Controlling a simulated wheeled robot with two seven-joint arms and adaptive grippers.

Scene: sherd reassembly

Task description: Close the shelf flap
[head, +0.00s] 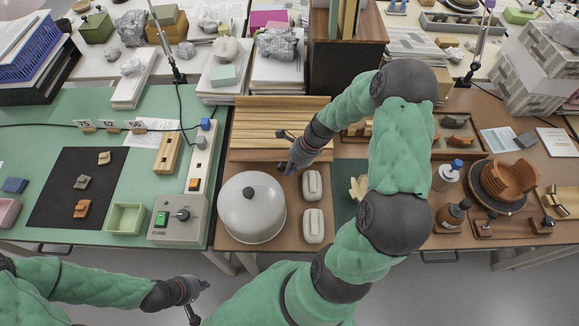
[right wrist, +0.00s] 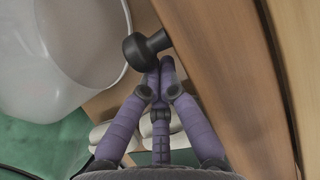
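In the right wrist view, a wooden panel (right wrist: 215,60) fills the right side, with a black round knob (right wrist: 143,50) on a stem. My right gripper (head: 285,168) is at the panel's front edge. In the right wrist view its purple fingers (right wrist: 160,70) meet at the tips, just below the knob's stem; I cannot tell whether they touch it. Nothing shows between them. My left gripper (head: 207,300) is low in the picture, fingers apart and empty, away from the flap.
A white dome with a dark knob (head: 250,207) stands just in front of the flap. Two pale rounded blocks (head: 313,225) lie right of it. A dark wooden cabinet (head: 345,55) stands behind. A grey switch box (head: 178,218) is at the left.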

